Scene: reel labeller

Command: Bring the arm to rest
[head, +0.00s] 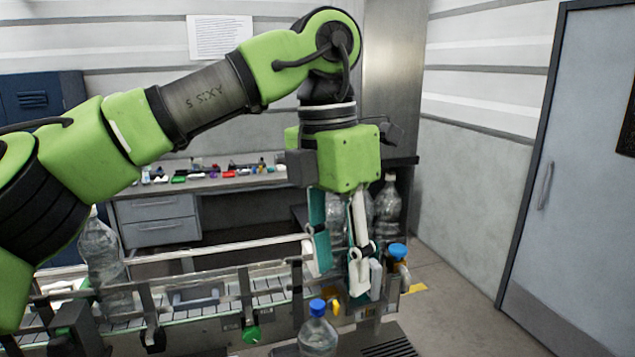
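My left arm is green and comes in from the left, bent over the conveyor. My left gripper (340,272) points down near the conveyor's right end. Its two fingers are apart with a gap between them, and I see nothing held there. A clear bottle with a blue cap (318,337) stands below and in front of the gripper, apart from it. Another blue cap (397,251) shows just right of the fingers; what is under it is mostly hidden. My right gripper is not in view.
The conveyor (205,310) with metal rails runs across the front. A clear bottle (101,258) stands at its left, partly behind my arm. More clear bottles (388,208) stand behind the gripper. A bench (215,183) holds small coloured items. Open floor (455,310) lies right, before a door (570,170).

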